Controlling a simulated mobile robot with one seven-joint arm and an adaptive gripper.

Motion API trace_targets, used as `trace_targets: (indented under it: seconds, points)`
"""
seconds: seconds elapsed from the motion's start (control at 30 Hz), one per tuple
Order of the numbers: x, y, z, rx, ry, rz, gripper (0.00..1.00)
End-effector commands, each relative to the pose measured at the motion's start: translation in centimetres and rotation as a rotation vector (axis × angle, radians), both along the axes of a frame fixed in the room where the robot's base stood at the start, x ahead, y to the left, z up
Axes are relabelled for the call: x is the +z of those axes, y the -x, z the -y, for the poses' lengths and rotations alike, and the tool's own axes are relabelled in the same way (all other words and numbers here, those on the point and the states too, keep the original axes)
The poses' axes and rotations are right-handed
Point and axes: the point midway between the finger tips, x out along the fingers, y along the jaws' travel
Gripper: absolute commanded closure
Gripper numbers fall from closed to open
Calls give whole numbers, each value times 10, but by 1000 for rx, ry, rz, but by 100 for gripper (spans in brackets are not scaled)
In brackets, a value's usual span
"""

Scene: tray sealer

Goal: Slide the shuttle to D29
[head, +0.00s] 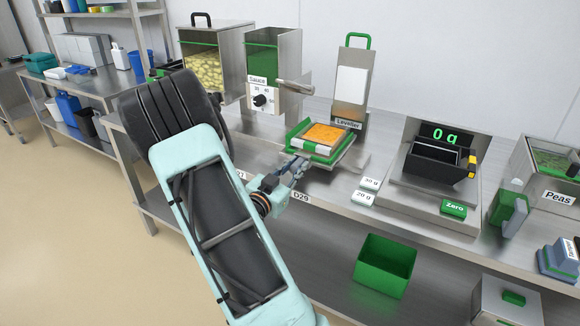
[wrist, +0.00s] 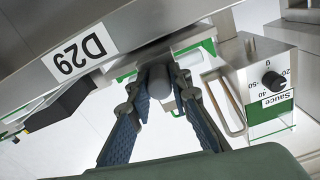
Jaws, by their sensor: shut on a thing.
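The shuttle (head: 318,155) is a green frame on the steel bench, holding a tray with an orange filling (head: 324,133). It stands in front of the leveller (head: 350,95). My gripper (head: 298,168) reaches in from the front edge. In the wrist view my gripper (wrist: 160,82) has its two fingers closed around a grey rounded handle (wrist: 158,84), with green and white parts of the shuttle just behind. The D29 label (head: 300,197) is on the bench's front edge, just below my gripper; it shows upside down in the wrist view (wrist: 80,55).
The sauce dispenser (head: 262,100) stands left of the shuttle, its spout pointing towards it. Two weights (head: 368,184), the scale (head: 438,163) and the Zero button (head: 454,209) are to the right. A green bin (head: 384,266) is below the bench.

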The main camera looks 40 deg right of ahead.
Motion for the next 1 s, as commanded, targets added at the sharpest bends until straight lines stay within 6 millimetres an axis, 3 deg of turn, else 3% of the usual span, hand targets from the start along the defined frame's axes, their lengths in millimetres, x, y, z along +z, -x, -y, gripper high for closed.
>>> trace_targets:
  seconds: [0.33, 0.83, 0.87, 1.0]
  points:
    - [-3, 30, 11, -1, -4, -4, 100]
    - [-3, 37, 15, -6, -4, -6, 100]
    - [-3, 38, 15, -7, -4, -6, 80]
    - [-2, 37, 15, -6, -4, -5, 64]
